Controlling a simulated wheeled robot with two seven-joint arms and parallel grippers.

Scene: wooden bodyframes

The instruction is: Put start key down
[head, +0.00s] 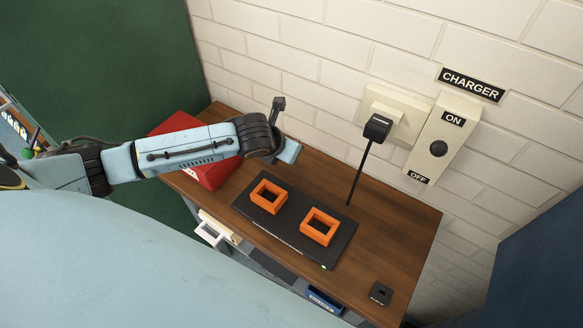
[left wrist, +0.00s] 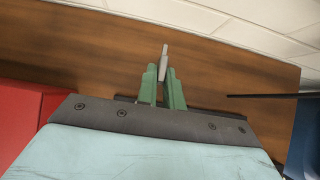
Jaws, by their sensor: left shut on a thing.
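My left gripper (left wrist: 162,84) shows in the left wrist view with its green fingers shut on a slim grey piece, the start key (left wrist: 164,60), which sticks out past the fingertips. The wooden tabletop (left wrist: 120,45) lies behind it; I cannot tell the gap between them. In the head view my left arm reaches in over the back left of the wooden table (head: 400,215), and its wrist hides the fingers and the key. My right gripper is in neither view.
A black charging pad (head: 286,222) with two orange frames (head: 268,196) (head: 319,227) lies mid-table. A small dark block (head: 381,293) with lettering sits at the right front. A red box (head: 211,173) is under my arm. A charger switch box (head: 441,140) and plug (head: 377,128) are on the wall.

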